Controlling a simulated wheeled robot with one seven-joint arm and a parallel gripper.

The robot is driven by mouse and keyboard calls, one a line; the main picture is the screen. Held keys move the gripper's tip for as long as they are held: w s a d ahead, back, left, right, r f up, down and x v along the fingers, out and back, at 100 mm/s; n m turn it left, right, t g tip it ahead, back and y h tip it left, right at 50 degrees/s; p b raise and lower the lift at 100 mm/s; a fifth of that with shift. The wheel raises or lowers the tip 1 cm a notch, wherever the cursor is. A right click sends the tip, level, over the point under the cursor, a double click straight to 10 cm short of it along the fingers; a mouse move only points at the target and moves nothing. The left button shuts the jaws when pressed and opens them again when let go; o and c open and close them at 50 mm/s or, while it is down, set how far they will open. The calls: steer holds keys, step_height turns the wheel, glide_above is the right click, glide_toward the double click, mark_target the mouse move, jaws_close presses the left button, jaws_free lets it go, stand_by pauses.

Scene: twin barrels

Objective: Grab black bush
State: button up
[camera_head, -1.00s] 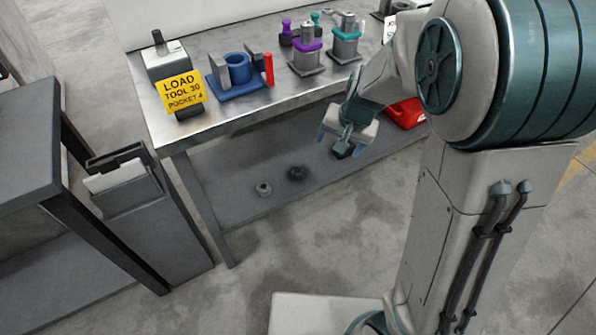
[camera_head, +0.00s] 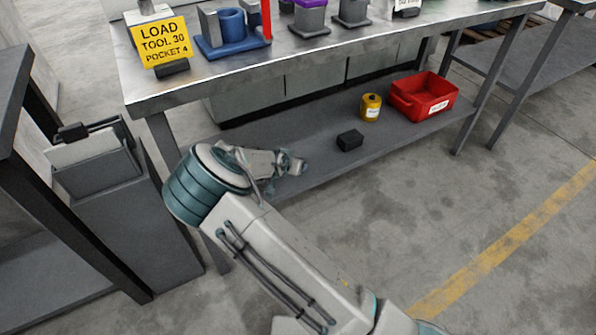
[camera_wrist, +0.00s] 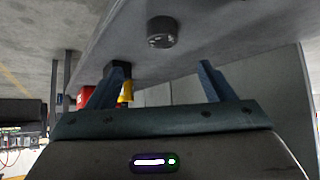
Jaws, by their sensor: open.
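In the wrist view a dark, short round bush (camera_wrist: 162,32) sits on the grey lower shelf, beyond and between my fingertips. It looks like the black bush, but its shade alone does not settle that. My gripper (camera_wrist: 162,68) is open and empty, its two fingers apart and not touching the bush. No bush shows in the head view now.
On the lower shelf (camera_head: 325,168) stand a black block (camera_head: 350,139), a yellow canister (camera_head: 371,107) and a red bin (camera_head: 424,96). The workbench top (camera_head: 290,52) is above. A grey stand (camera_head: 100,180) is at left. Floor is clear at right.

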steer(key=b+x, duration=0.2)
steer(key=x, duration=0.6)
steer(key=shift+w+f+b, duration=0.25)
steer(key=shift+b, duration=0.15)
steer(key=b+x, duration=0.1)
steer(key=x, duration=0.1)
steer(key=b+x, duration=0.1)
steer(key=x, duration=0.2)
steer(key=shift+w+a+b, duration=0.15)
steer(key=shift+a+b, duration=0.1)
steer(key=shift+b, duration=0.15)
steer(key=shift+r, duration=0.1)
steer(key=c, duration=1.3)
